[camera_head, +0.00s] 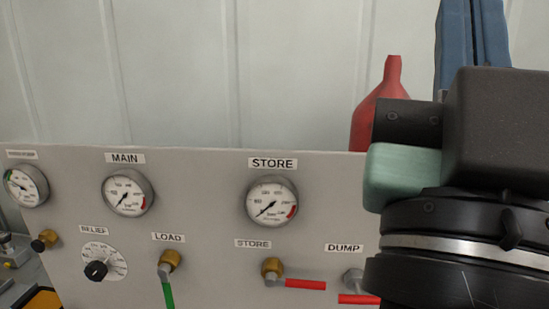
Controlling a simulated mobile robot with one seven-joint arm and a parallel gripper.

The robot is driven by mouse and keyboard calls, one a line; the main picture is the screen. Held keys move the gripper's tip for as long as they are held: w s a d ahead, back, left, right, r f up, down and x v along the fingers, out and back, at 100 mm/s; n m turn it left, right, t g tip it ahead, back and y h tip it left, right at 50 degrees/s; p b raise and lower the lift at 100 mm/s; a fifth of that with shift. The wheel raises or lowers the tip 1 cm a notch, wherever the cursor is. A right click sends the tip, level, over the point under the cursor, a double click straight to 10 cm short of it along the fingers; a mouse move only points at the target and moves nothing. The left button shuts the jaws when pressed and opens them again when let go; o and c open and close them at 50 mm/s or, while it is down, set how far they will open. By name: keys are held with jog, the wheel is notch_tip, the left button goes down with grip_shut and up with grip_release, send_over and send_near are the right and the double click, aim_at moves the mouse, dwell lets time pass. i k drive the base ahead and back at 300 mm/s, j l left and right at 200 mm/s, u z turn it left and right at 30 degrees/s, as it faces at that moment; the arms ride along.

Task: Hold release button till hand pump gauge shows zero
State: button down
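A grey panel (205,220) carries three round gauges. The left gauge (25,187) has a label too small to read for certain; its needle is hard to make out. The MAIN gauge (128,193) and the STORE gauge (272,202) have needles pointing to the lower left. I cannot pick out a release button or a hand pump for certain. The end of my arm (455,210), dark with a pale green part, fills the right side in front of the panel. The fingertips do not show, so I cannot tell whether my gripper is open or what it touches.
A red bottle-shaped container (385,95) stands behind the panel.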

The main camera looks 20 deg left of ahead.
aim_at(39, 246)
jog(key=u, duration=0.45)
jog(key=j+u, duration=0.2)
jog(key=u, duration=0.2)
jog(key=j+u, duration=0.45)
jog(key=u, duration=0.3)
